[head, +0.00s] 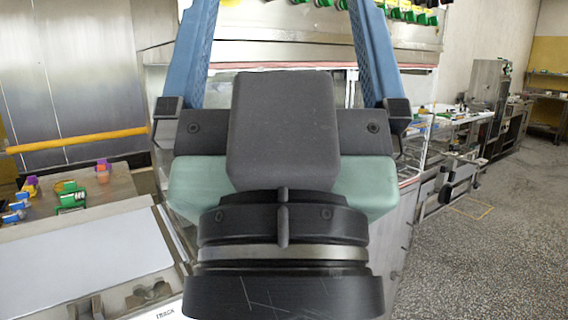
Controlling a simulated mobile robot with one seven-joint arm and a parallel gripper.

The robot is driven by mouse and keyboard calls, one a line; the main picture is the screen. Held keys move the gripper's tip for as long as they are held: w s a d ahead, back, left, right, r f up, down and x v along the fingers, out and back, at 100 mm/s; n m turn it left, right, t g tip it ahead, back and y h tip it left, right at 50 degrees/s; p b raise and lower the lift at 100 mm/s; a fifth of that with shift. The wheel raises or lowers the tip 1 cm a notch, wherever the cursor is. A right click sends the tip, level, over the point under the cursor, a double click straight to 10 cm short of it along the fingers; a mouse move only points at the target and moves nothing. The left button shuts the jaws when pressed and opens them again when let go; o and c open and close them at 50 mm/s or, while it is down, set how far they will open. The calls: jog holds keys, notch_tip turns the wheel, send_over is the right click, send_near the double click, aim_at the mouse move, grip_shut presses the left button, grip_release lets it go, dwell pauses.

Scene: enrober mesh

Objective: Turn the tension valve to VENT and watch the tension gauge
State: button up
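My gripper (284,45) fills the middle of the head view, with its dark body and pale green housing nearest. Its two blue fingers are spread wide apart and run up past the top edge of the picture, so their tips are cut off. Nothing shows held between the visible parts of the fingers. I cannot make out a tension valve, a VENT mark or a tension gauge. My gripper covers the centre of the machine behind it.
A steel machine with a glazed front (290,52) stands behind my gripper. A yellow rail (75,140) crosses at left, above a brown table (110,185) with small coloured parts. Green and yellow items (405,12) line the top. Benches run back at right beside open speckled floor (490,250).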

notch_tip(320, 180, up, 11)
jog(key=p, duration=0.8)
jog(key=shift+f, duration=0.1)
